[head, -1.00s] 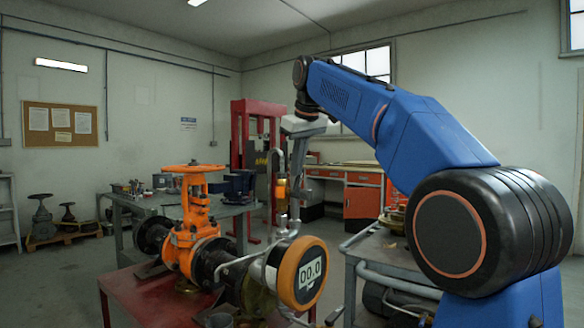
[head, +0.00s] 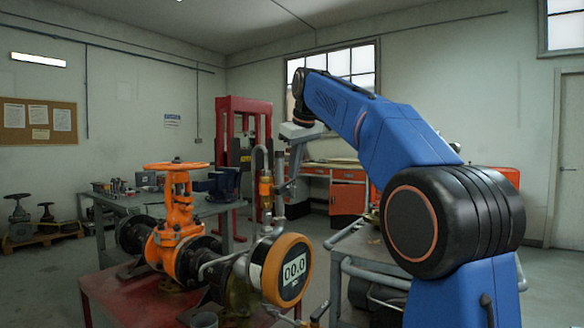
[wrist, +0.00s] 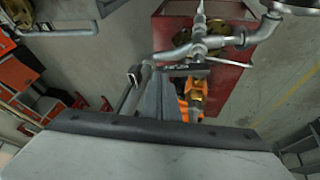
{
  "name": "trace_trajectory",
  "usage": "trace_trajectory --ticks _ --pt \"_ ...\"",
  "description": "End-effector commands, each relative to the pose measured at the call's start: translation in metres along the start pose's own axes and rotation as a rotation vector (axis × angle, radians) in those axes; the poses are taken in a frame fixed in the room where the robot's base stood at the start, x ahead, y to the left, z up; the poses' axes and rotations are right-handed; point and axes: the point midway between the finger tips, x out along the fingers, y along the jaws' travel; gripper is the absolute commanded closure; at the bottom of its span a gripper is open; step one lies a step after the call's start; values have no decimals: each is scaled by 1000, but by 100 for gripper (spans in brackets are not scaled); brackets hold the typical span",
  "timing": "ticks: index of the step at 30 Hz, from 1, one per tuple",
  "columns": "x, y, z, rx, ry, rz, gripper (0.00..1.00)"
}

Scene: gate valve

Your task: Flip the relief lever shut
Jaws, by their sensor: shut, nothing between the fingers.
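The relief valve (head: 266,190) is an orange and brass body on the pipework behind the round gauge. It also shows in the wrist view (wrist: 196,92). A dark bar (wrist: 185,68) beside its top looks like the relief lever; its exact angle is hard to tell. My gripper (head: 284,188) hangs down just right of the relief valve. In the wrist view my gripper (wrist: 152,78) is shut and empty, with its tips close to the dark bar. I cannot tell whether they touch it.
An orange gate valve with a handwheel (head: 175,166) and a digital gauge (head: 287,270) reading 00.0 stand on the red bench (head: 105,297). A grey pipe loop (head: 258,150) rises by the relief valve. A grey cart (head: 345,240) stands to the right.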

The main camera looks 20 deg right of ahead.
Motion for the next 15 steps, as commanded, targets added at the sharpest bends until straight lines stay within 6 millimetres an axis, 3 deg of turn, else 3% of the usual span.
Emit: trace_trajectory --ticks 15 --pt "2 -12 3 -1 0 0 100"
